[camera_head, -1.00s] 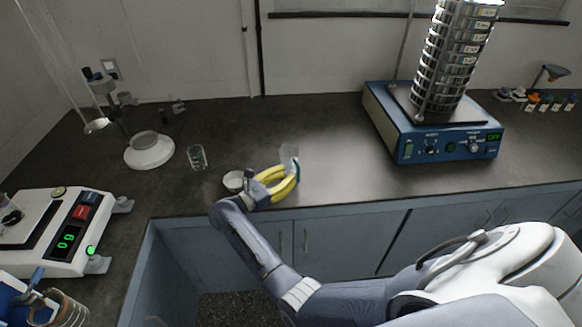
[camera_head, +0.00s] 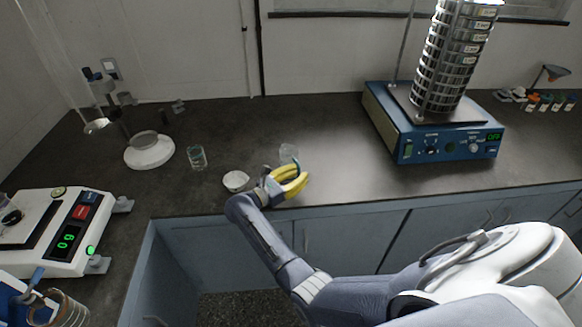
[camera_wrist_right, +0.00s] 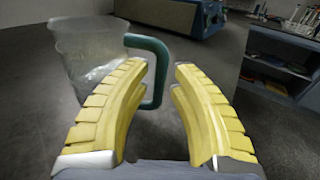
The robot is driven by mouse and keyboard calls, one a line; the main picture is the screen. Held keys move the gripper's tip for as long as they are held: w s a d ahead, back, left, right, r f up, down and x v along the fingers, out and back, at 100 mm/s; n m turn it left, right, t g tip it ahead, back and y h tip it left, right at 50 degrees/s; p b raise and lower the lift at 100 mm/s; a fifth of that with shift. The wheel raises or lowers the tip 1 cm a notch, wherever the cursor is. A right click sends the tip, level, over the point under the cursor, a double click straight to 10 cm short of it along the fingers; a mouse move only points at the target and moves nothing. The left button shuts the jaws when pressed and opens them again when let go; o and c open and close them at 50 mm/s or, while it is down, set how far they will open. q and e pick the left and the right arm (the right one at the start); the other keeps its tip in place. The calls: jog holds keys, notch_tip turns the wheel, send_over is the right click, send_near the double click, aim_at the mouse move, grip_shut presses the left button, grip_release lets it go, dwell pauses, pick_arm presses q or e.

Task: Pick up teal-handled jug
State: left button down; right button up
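The teal-handled jug is a clear vessel (camera_wrist_right: 88,50) standing upright on the dark bench, with a teal handle (camera_wrist_right: 158,62) on its right side in the right wrist view. In the head view the jug (camera_head: 288,153) shows just behind my right gripper, partly hidden by it. My right gripper (camera_head: 300,178) has yellow fingers. In the right wrist view its fingers (camera_wrist_right: 160,85) are apart, with the handle's lower end seen between them, near the left finger. I cannot tell whether they touch. My left gripper is not in view.
A white dish (camera_head: 235,181) and a glass beaker (camera_head: 197,158) stand left of the gripper. The blue sieve shaker (camera_head: 440,135) with its sieve stack is at the right. A balance (camera_head: 62,235) is at the left. The bench between jug and shaker is clear.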

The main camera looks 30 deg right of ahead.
grip_shut()
jog(key=shift+r, duration=0.25)
dwell(0.4)
notch_tip(320, 180, up, 19)
dwell(1.6)
